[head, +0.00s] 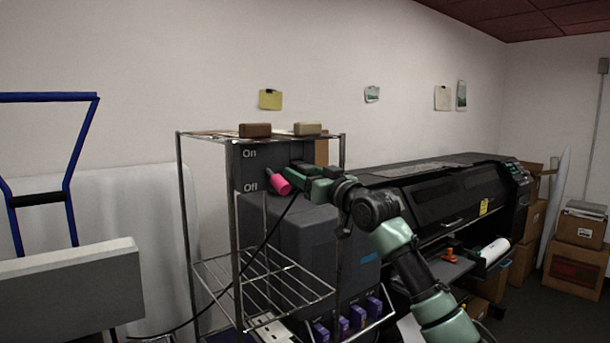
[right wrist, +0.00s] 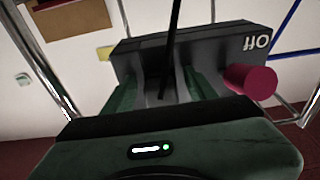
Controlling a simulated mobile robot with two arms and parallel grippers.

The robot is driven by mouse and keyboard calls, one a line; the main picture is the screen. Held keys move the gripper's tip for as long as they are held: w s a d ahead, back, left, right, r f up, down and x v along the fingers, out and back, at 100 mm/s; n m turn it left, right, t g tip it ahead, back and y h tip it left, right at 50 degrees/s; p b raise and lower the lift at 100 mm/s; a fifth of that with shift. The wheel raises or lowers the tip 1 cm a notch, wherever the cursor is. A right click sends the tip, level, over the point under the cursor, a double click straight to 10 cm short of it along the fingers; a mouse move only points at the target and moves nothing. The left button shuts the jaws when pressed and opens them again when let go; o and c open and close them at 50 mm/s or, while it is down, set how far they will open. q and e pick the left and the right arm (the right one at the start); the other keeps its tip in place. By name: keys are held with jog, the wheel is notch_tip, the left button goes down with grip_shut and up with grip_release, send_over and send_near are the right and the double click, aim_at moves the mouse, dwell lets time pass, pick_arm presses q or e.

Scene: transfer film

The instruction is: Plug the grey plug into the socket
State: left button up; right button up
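A dark box marked On and Off (head: 250,170) stands on the wire rack's upper part, with a pink lever (head: 281,183) on its front beside Off. In the right wrist view the box (right wrist: 128,58) and pink lever (right wrist: 252,82) appear upside down. My right gripper (head: 293,170) is at the box, just right of the lever. Its green fingers (right wrist: 161,78) stand on either side of a dark grey plug (right wrist: 160,88) with a black cable (right wrist: 173,40). Whether they press on it is unclear. The plug's front end and the socket are hidden. My left gripper is out of view.
The wire rack (head: 237,240) has thin posts around the box. Two blocks (head: 255,130) lie on top. A large printer (head: 430,200) stands right. The cable (head: 262,245) runs down to the lower left. A blue-framed handle (head: 75,170) stands left.

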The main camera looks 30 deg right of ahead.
jog(key=shift+s+f+b, duration=0.3)
jog(key=shift+s+b, duration=0.05)
jog(key=shift+b, duration=0.15)
jog(key=s+b, duration=0.4)
jog(key=s, duration=0.3)
jog(key=shift+d+f, duration=0.3)
jog(key=shift+d, duration=0.05)
jog(key=shift+w, duration=0.1)
